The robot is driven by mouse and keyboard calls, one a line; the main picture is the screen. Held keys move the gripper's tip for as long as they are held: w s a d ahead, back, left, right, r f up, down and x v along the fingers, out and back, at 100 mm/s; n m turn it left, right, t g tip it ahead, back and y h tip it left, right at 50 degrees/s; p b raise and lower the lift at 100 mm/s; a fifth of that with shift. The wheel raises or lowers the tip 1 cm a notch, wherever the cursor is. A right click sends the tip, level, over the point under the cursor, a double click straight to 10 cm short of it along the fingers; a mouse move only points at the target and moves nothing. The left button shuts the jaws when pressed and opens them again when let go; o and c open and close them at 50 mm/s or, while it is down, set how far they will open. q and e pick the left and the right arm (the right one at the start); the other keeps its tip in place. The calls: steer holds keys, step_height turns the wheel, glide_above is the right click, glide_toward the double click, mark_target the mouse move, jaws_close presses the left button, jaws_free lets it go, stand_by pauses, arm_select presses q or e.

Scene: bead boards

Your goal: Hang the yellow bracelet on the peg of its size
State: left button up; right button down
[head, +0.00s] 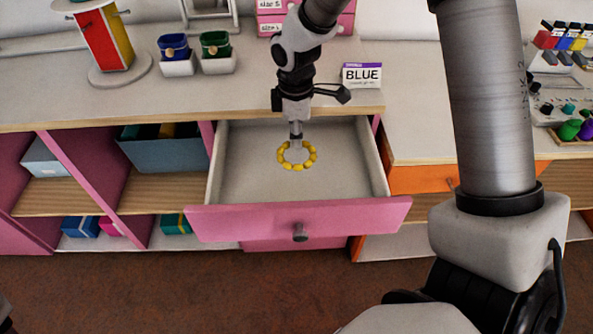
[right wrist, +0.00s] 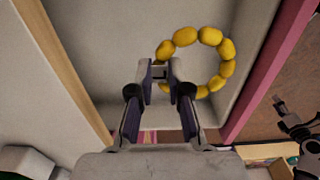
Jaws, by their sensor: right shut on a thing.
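The yellow bracelet (head: 311,154), a ring of yellow beads, is within the outline of the open pink-fronted drawer (head: 245,165). It also shows in the right wrist view (right wrist: 228,68), where its near edge meets the fingertips. My right gripper (head: 296,143) points down and is shut on the bracelet's rim (right wrist: 158,72). I cannot tell whether the bracelet touches the drawer floor. A red and yellow stand (head: 105,38) with pegs sticking out is on the counter at the upper left; peg sizes are not readable.
A "BLUE" sign (head: 362,77) stands behind the drawer, near pink boxes (head: 270,25). Open shelves hold bins (head: 165,153) left of the drawer.

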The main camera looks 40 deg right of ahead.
step_height(320, 180, down, 2)
steer(key=shift+f+b, duration=0.2)
steer(key=shift+b, duration=0.2)
steer(key=shift+r, duration=0.25)
glide_above(296, 179)
step_height(296, 179, down, 8)
steer(key=shift+r, duration=0.1)
steer(key=shift+f+p, duration=0.45)
steer(key=shift+f, duration=0.45)
arm_select(q)
steer(key=shift+f, duration=0.7)
arm_select(e)
steer(key=shift+w+f, duration=0.1)
steer(key=shift+f, duration=0.15)
steer(key=c, duration=1.1)
jaws_free()
